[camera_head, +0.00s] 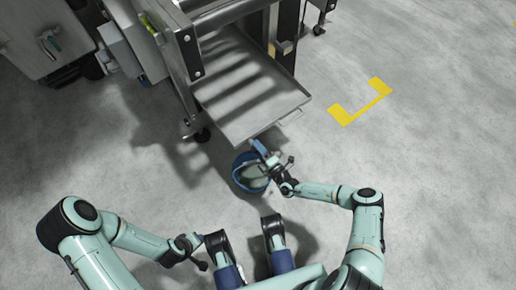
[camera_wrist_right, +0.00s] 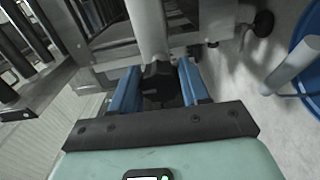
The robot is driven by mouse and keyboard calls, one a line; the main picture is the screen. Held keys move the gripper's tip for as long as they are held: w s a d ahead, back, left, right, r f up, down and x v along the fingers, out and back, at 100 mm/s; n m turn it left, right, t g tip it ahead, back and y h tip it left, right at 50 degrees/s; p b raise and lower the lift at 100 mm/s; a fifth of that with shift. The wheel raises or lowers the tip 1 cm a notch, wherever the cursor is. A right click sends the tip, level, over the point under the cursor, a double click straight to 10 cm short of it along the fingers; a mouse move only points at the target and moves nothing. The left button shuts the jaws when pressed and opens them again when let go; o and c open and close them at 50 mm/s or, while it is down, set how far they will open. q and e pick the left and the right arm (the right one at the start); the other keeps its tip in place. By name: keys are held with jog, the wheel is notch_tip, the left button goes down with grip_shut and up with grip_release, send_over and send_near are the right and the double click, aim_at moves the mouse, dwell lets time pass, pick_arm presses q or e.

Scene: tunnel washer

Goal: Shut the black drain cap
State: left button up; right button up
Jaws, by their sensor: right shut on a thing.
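The black drain cap (camera_wrist_right: 161,88) sits at the end of a pale pipe (camera_wrist_right: 150,28) in the right wrist view. My right gripper (camera_wrist_right: 160,72) has its two blue fingers on either side of the cap and is shut on it. In the head view, my right gripper (camera_head: 262,150) is at the front edge of the metal tray, above the blue bucket, and the cap cannot be made out there. My left gripper (camera_head: 197,256) is low on the left, away from the machine. Its fingers are too small to read.
A blue bucket (camera_head: 239,178) stands on the floor under my right gripper; its rim shows at the right of the wrist view (camera_wrist_right: 302,48). A sloping metal tray (camera_head: 235,118) juts from the machine just behind. Open floor lies right, with a yellow marking (camera_head: 362,104).

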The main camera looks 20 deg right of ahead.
jog(key=shift+d+r, duration=0.1)
jog(key=shift+d, duration=0.05)
jog(key=o, duration=1)
jog(key=shift+s, duration=0.1)
pick_arm(q)
jog(key=shift+t, duration=0.4)
jog(key=r+p, duration=0.1)
jog(key=w+d+r+p, duration=0.1)
jog(key=r, duration=0.1)
jog(key=r+p, duration=0.1)
jog(key=shift+w+d+r, duration=0.3)
jog(key=shift+w+r, duration=0.05)
jog(key=shift+w, duration=0.05)
pick_arm(e)
jog(key=v, duration=1.3)
jog(key=shift+s, duration=0.1)
